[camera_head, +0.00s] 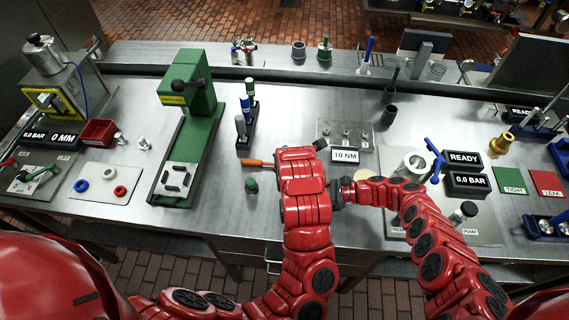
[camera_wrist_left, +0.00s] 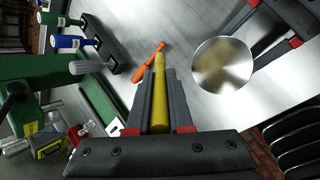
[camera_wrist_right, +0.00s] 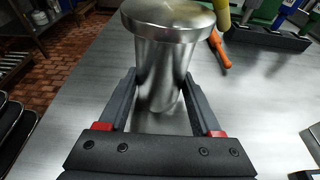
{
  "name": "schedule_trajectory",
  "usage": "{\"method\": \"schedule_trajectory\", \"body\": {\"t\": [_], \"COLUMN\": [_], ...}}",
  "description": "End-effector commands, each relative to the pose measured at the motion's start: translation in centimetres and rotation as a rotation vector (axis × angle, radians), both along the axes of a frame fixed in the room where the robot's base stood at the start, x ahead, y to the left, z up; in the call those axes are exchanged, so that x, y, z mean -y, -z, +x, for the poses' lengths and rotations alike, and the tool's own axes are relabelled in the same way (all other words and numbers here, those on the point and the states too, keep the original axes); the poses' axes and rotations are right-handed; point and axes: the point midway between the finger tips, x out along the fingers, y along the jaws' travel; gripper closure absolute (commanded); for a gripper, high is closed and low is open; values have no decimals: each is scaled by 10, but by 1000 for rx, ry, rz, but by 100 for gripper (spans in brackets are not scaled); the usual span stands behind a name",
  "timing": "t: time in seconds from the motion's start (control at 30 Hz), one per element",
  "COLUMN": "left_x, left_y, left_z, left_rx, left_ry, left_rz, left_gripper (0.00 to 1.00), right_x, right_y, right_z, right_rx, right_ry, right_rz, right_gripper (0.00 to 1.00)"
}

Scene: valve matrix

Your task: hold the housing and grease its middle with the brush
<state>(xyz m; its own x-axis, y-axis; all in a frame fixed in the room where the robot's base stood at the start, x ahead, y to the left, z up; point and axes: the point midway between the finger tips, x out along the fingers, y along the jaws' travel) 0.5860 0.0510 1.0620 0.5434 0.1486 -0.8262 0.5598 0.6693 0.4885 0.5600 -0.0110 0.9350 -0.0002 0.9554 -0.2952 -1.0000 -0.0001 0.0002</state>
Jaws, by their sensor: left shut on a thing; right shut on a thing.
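The housing (camera_wrist_right: 163,65) is a shiny metal cylinder with a wide rounded flange, upright between the fingers of my right gripper (camera_wrist_right: 160,82), which is shut on it. In the left wrist view its round face (camera_wrist_left: 222,65) shows a yellowish-brown patch in the middle; I cannot tell grease from reflection. My left gripper (camera_wrist_left: 160,85) is shut on the yellow brush (camera_wrist_left: 160,100), whose end points away from the wrist, beside the housing and apart from its face in the picture. The brush also shows at the top of the right wrist view (camera_wrist_right: 222,14).
An orange-handled tool (camera_head: 257,163) lies on the bench near the grippers. The 10 NM display (camera_head: 345,156) is behind my arms; a pump plate (camera_head: 470,225) is right.

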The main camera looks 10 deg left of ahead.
Motion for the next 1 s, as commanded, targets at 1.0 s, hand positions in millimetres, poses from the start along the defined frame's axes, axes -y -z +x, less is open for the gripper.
{"method": "schedule_trajectory", "body": {"t": [1.0], "left_x": [15], "left_y": [0], "left_z": [-14], "left_rx": [0], "left_ry": [3], "left_rz": [-1], "left_gripper": [100], "right_x": [0], "right_y": [0], "right_z": [0], "right_rx": [0], "right_ry": [0], "right_rz": [0], "right_gripper": [66]}}
